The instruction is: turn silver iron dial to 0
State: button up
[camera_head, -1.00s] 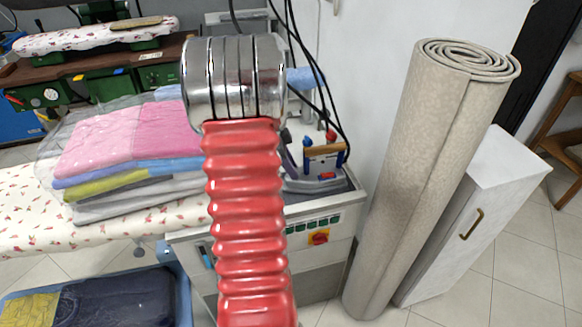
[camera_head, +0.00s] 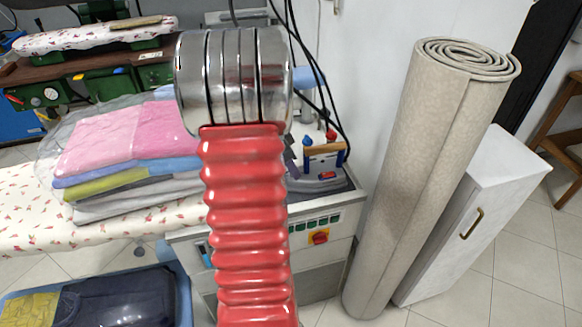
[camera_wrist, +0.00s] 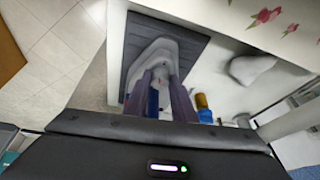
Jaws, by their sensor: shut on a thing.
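The silver iron (camera_head: 325,176) stands on the dark pad of the ironing station, right of my arm in the head view. It has a wooden handle, blue supports and red knobs. In the wrist view its pale body (camera_wrist: 160,52) lies beyond my gripper (camera_wrist: 159,78). My two purple-grey fingers reach down to the iron, slightly apart, with a blue part showing between them. They are shut on a small part of the iron, seemingly the dial. The dial's marks and pointer cannot be read. My arm hides most of the gripper in the head view.
A stack of folded clothes (camera_head: 130,150) lies on the floral board left of my arm. Black cables (camera_head: 318,75) hang behind the iron. A rolled carpet (camera_head: 420,190) and a white cabinet (camera_head: 480,220) stand at right. A blue bin (camera_head: 180,290) is at lower left.

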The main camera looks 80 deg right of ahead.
jog(key=n+t, duration=0.1)
jog(key=n, duration=0.2)
jog(key=shift+s+n+h, duration=0.15)
jog(key=shift+n+h, duration=0.25)
jog(key=shift+s+n+t, duration=0.15)
jog(key=shift+n+t, duration=0.75)
jog(key=shift+n, duration=1.5)
jog(key=o, duration=1.1)
jog(key=shift+c, duration=0.2)
jog(key=shift+a, duration=0.1)
jog(key=v, duration=1.3)
jog(key=shift+s+a+r, duration=0.2)
jog(key=shift+a+r, duration=0.05)
jog(key=shift+a, duration=0.05)
